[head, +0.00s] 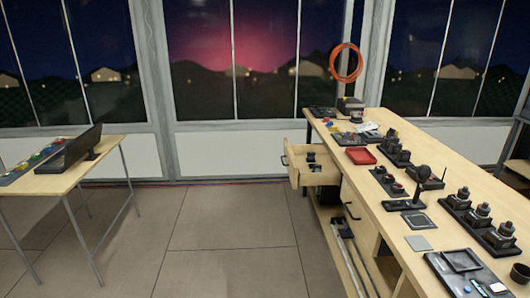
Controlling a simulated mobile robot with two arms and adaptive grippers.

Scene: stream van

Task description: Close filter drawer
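An open drawer (296,178) sticks out to the left from the far end of the long wooden bench (390,215). It has pale wooden sides, a dark handle (284,160) on its front, and small dark items (312,158) inside. I take it to be the filter drawer, though no label can be read. Neither of my grippers is in view.
Dark lens-like parts, a red tray (361,156) and other gear cover the bench top. A lower drawer with a handle (352,211) looks shut. A small table (60,178) stands at the left. The tiled floor (225,235) between is clear.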

